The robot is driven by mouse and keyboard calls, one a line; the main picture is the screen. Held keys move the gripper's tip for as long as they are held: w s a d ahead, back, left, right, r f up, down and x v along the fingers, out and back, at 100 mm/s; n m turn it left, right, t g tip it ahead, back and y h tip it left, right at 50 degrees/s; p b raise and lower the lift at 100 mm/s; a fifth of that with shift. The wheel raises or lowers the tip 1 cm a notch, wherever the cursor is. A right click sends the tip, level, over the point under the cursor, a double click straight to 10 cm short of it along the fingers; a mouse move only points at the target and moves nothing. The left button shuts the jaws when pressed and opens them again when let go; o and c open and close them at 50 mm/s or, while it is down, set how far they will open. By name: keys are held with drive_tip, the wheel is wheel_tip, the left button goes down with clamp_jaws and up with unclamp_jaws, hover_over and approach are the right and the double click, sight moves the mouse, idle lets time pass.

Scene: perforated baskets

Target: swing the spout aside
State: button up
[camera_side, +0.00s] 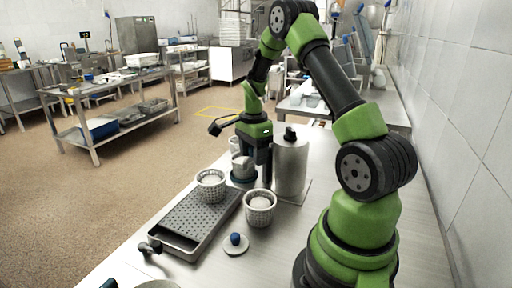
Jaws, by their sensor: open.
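My gripper (256,168) points down near the middle, open, with dark fingers beside the steel cylinder. A dark, stubby fitting (149,247) sticks out at the near left corner of the grey perforated tray (180,237); it looks like the spout, but I cannot be sure. The gripper is well behind it and apart from it. One white perforated basket (211,187) stands on the tray's far end. Another basket (260,211) stands on the bench right of the tray. A pale container on a dark blue base (242,178) is partly hidden behind the gripper; contact cannot be told.
A tall steel cylinder (290,167) with a black top stands close right of the gripper. The metal bench (300,217) has bare room before the cylinder. A tiled wall (470,110) bounds the right.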

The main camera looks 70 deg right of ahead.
drive_tip(key=shift+s+a, duration=0.25)
drive_tip(key=shift+s, duration=0.3)
drive_tip(key=shift+s+a, duration=0.2)
drive_tip(key=shift+s, duration=0.5)
drive_tip(key=shift+c, duration=0.3)
wheel_tip(320, 180, up, 7)
idle(0.7)
